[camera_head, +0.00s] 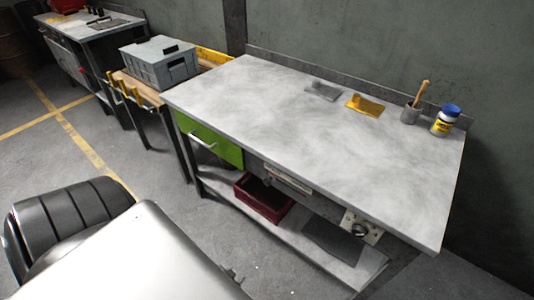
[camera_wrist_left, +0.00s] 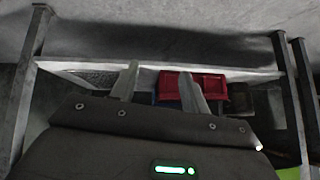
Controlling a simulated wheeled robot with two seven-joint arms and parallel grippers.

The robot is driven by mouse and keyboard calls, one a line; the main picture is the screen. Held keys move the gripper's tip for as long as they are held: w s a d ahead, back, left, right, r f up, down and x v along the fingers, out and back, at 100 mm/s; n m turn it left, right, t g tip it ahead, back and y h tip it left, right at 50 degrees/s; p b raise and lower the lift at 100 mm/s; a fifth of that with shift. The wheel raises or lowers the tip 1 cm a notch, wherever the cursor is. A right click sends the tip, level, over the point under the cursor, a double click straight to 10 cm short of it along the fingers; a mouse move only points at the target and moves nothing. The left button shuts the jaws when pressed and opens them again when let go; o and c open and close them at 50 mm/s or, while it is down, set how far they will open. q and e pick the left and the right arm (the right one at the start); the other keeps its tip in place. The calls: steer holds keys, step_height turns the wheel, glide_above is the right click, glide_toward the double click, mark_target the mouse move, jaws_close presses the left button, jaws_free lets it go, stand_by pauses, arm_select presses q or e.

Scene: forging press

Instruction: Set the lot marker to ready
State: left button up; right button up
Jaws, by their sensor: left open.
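Nothing in view is clearly labelled as the lot marker. A pale plate with a dark round knob (camera_head: 360,229) is on the front of the grey-topped workbench (camera_head: 320,120), near its right end. A pale strip-like fitting (camera_head: 287,180) is on the bench front beside the green drawer; I cannot read a setting on either. My left gripper (camera_wrist_left: 158,84) is open in the left wrist view, its two fingers apart with nothing held between them. Its fingers point toward the lower shelf and the red bin (camera_wrist_left: 203,84). My right gripper is not in view.
The green drawer (camera_head: 212,147) is shut. The red bin also shows in the head view (camera_head: 263,198). On the bench top are a grey plate (camera_head: 322,91), a yellow plate (camera_head: 365,105), a cup with a brush (camera_head: 410,114) and a blue-lidded jar (camera_head: 445,122). The bench's middle is clear.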

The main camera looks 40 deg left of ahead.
arm_select(q)
steer(key=w+a+r+t+b, duration=0.1)
steer(key=w+a+t+b, duration=0.15)
steer(key=w, duration=0.35)
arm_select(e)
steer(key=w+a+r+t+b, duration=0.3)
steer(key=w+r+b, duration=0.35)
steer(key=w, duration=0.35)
arm_select(q)
steer(key=n+t+b, duration=0.1)
steer(key=t+b, duration=0.6)
steer(key=t, duration=0.5)
glide_toward(265, 183)
steer(key=shift+h, duration=0.4)
steer(key=x, duration=1)
steer(key=shift+w, duration=0.3)
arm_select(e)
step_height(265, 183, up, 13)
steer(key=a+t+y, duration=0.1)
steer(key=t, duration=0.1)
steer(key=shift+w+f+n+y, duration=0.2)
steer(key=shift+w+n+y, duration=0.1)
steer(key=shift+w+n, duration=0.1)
arm_select(q)
jaws_close()
